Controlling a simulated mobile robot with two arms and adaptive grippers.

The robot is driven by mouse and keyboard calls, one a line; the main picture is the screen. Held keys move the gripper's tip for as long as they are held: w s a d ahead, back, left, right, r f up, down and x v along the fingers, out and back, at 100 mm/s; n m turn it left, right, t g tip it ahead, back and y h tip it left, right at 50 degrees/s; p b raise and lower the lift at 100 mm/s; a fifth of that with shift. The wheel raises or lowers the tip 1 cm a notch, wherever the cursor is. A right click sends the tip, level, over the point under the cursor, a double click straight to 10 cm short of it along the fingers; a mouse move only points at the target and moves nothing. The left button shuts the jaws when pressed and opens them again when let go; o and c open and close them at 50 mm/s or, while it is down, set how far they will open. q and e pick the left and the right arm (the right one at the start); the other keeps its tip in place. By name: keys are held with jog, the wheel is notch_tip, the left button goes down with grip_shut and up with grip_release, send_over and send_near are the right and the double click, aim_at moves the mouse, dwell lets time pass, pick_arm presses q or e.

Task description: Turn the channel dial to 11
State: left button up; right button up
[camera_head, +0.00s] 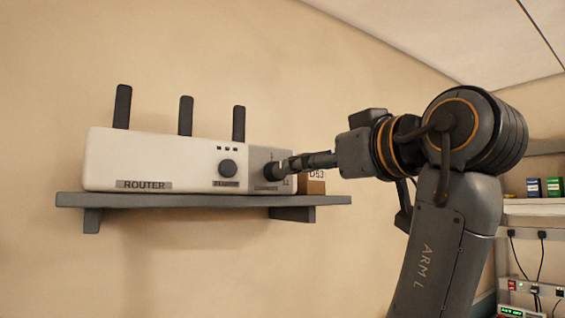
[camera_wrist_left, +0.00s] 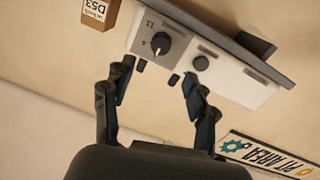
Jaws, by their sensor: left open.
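A white router (camera_head: 150,158) with a grey right-hand panel stands on a wall shelf. The dark channel dial (camera_head: 274,171) is on that panel, partly covered by my left gripper (camera_head: 296,163) in the head view. In the left wrist view, which is upside down, the dial (camera_wrist_left: 161,43) shows a pale pointer mark directed toward the antenna side; small print that looks like "11" is beside it. My left gripper (camera_wrist_left: 158,72) is open, its two fingers apart, with the dial just beyond and between the tips. Contact is not visible. My right gripper is not in view.
A second round knob (camera_head: 228,168) is left of the dial. Several antennas (camera_head: 186,116) rise behind the router. A brown box (camera_head: 313,184) marked D53 stands close right of it on the grey shelf (camera_head: 200,201). A sign (camera_wrist_left: 268,157) shows in the left wrist view.

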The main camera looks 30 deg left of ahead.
aim_at(280, 170)
pick_arm(q)
jog(key=p+x, duration=0.4)
jog(key=x, duration=0.6)
jog(key=shift+s, duration=0.1)
jog(key=shift+a, duration=0.3)
jog(key=c, duration=1.1)
jog(key=shift+c, duration=0.2)
